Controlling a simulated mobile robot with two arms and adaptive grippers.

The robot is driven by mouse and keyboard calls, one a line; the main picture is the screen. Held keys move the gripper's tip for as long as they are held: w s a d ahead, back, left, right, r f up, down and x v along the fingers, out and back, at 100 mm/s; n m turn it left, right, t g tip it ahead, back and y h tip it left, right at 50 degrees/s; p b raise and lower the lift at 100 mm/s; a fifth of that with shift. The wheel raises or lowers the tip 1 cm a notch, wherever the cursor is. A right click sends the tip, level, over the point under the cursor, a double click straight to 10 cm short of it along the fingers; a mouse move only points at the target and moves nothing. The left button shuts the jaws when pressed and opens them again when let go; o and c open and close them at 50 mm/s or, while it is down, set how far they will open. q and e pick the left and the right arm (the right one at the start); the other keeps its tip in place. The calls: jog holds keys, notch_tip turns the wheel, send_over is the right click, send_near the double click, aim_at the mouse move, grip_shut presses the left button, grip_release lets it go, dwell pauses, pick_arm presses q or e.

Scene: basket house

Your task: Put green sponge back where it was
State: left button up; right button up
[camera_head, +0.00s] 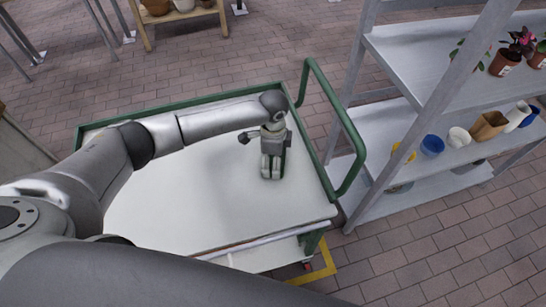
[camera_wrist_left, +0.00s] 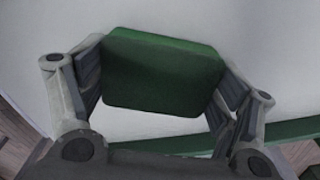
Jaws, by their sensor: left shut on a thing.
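My left gripper (camera_head: 272,166) reaches down over the white top of the green-railed cart (camera_head: 180,205), near the cart's right end by its handle. In the left wrist view the green sponge (camera_wrist_left: 160,72) lies between the two fingers of my left gripper (camera_wrist_left: 160,90), which are shut on its sides. In the head view the gripper mostly hides the sponge; only a dark green edge (camera_head: 283,160) shows. The sponge is at or just above the cart top; I cannot tell whether it touches. My right gripper is not in view.
A grey metal shelf rack (camera_head: 400,130) stands right of the cart, with potted plants on its upper shelf and several pots and vases, including a blue pot (camera_head: 432,145), below. The cart's green handle (camera_head: 345,130) rises beside my gripper. The rest of the cart top is clear.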

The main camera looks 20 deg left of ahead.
pick_arm(q)
jog(key=o, duration=0.8)
jog(key=shift+f, duration=0.1)
notch_tip(320, 180, up, 12)
jog(key=shift+r+b, duration=0.2)
jog(key=shift+b, duration=0.2)
